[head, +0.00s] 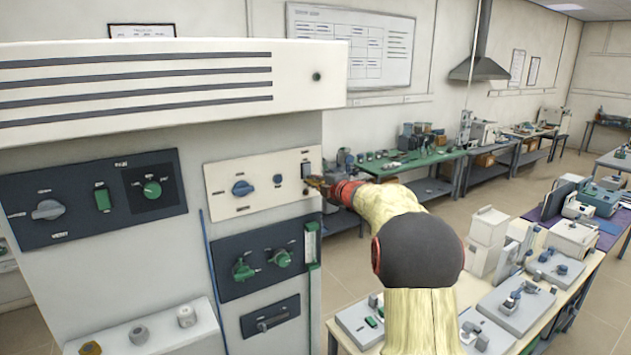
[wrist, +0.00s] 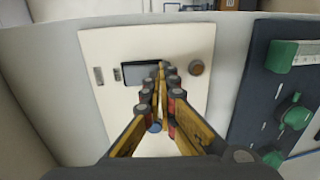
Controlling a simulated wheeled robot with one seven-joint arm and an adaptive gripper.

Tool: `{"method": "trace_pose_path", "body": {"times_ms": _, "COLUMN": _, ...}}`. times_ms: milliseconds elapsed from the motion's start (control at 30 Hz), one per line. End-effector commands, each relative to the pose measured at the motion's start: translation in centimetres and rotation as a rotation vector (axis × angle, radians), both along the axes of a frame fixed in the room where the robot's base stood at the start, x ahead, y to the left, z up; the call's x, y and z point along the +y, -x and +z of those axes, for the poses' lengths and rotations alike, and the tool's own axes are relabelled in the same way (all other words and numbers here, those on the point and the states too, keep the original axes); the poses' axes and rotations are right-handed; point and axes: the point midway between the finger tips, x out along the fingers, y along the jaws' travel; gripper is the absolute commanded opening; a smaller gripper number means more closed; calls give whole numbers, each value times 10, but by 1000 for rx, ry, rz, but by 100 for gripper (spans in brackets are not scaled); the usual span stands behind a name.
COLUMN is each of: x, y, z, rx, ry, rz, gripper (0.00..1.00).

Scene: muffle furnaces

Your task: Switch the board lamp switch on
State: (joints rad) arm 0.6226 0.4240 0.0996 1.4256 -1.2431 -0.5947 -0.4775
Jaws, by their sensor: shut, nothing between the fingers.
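The cream control panel (head: 228,199) is on the furnace front, at the right end of its upper row. It bears a dark rectangular rocker switch (head: 306,170), which seems to be the board lamp switch; its label is too small to read. In the wrist view the switch (wrist: 134,74) lies just left of my fingertips, which cover its right end. My gripper (head: 317,183) is shut and empty, its tips (wrist: 161,68) at the lower end of the switch. I cannot tell whether they touch it, nor which way the rocker is tilted.
A brown round button (wrist: 196,67) sits just beside the fingertips. A blue knob (head: 243,188) is on the same panel. A dark panel with green knobs (head: 281,258) is below. A bench with instruments (head: 520,303) stands at right.

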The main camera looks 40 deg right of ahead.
Motion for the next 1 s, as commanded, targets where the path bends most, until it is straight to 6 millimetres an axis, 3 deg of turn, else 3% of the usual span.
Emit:
{"method": "trace_pose_path", "body": {"times_ms": 667, "x": -1, "y": -8, "z": -11, "rx": -78, "ry": 3, "rz": 0, "gripper": 0}}
{"method": "trace_pose_path", "body": {"times_ms": 1000, "x": 1, "y": -8, "z": -5, "rx": -82, "ry": 5, "rz": 0, "gripper": 0}}
